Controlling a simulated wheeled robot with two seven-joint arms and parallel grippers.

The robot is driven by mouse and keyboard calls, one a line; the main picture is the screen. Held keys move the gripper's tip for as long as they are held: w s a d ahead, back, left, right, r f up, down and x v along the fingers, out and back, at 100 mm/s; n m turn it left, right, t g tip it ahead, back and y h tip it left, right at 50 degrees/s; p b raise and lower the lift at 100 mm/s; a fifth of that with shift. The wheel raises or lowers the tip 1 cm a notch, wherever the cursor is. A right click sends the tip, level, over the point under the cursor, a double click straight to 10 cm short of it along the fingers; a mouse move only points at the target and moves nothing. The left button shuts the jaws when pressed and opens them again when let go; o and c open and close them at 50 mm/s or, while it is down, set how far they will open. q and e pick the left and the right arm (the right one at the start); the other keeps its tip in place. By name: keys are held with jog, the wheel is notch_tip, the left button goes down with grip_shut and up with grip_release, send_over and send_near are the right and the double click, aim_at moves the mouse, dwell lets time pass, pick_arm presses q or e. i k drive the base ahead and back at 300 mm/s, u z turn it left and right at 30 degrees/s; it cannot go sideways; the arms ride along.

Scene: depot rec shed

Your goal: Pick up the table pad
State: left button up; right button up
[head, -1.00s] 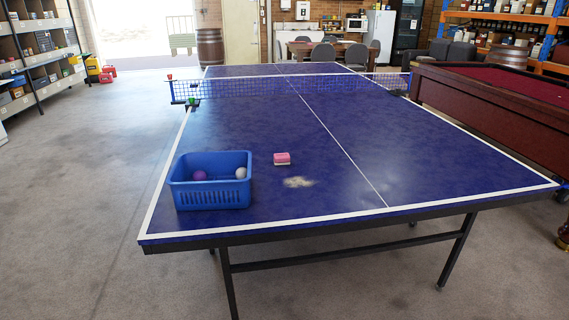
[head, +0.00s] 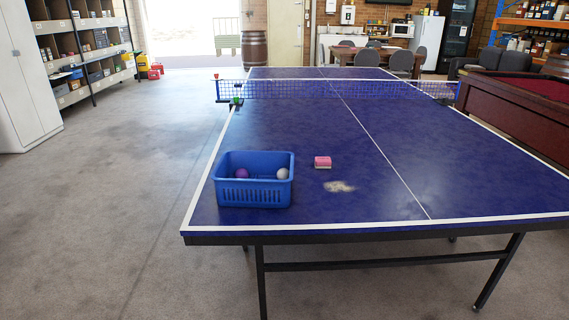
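The table pad is most likely the small pink block with a pale underside (head: 323,162), lying flat on the blue table tennis table (head: 300,215). It sits to the right of a blue basket and just behind a pale smudge (head: 339,186) on the table top. Nothing touches it or covers it. Neither of my grippers is in the head view.
The blue basket (head: 254,198) near the table's front left corner holds a purple ball (head: 242,174) and a white ball (head: 282,174). A net (head: 330,90) crosses the table. A pool table (head: 520,105) stands at the right. The floor (head: 110,210) at the left is clear.

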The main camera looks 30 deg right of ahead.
aim_at(321, 162)
jog(key=u, duration=2.3)
jog(key=k, duration=1.55)
jog(key=z, duration=2.2)
jog(key=i, duration=0.45)
jog(key=u, duration=0.05)
